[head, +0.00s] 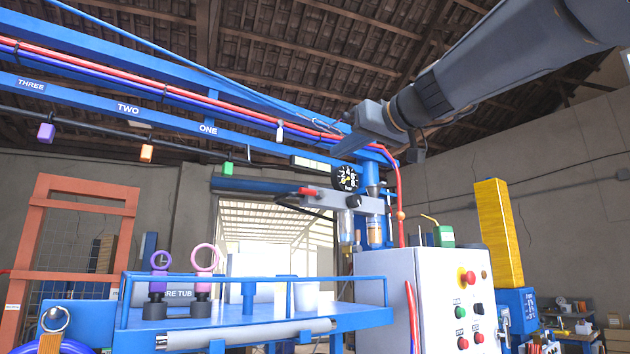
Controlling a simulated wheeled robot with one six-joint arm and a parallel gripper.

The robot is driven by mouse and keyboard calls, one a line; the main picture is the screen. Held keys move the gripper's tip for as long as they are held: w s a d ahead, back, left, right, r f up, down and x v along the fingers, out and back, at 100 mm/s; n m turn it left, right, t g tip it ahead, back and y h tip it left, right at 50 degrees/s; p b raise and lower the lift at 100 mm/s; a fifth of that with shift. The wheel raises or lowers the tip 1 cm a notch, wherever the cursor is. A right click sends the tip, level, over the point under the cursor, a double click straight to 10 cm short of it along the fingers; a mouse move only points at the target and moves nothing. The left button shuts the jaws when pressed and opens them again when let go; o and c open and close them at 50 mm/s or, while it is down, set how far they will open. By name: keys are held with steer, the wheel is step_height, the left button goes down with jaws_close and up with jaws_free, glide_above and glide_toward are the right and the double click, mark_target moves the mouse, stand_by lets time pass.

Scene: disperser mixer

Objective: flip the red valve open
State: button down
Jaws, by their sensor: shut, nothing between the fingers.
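The red valve (307,191) is a small red lever on the left end of the grey air unit (370,205). The lever lies roughly level and points left. A round black pressure gauge (347,179) sits above the unit. My gripper (342,152) comes in from the upper right and shows small, above and to the right of the lever in the picture. Its fingers are shut with nothing held. It appears apart from the valve, though the depth between them is hard to judge. The gripper overlaps the top of the blue post in this view.
A blue overhead beam (140,112) with red and blue hoses runs close behind the gripper. A white control cabinet (400,285) with several buttons stands below. A blue railed platform (250,325) holds a purple ring and a pink ring. A yellow stack (497,232) stands right.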

stand_by(0.3)
steer(key=p, duration=0.6)
glide_above(311, 193)
steer(key=a+v, duration=0.1)
steer(key=v, duration=0.2)
steer(key=shift+s+d+f, duration=0.1)
steer(key=shift+f, duration=1.05)
steer(key=shift+d+f, duration=0.1)
steer(key=shift+f, duration=1.05)
steer(key=shift+a+f+b, duration=0.1)
steer(key=shift+b, duration=0.2)
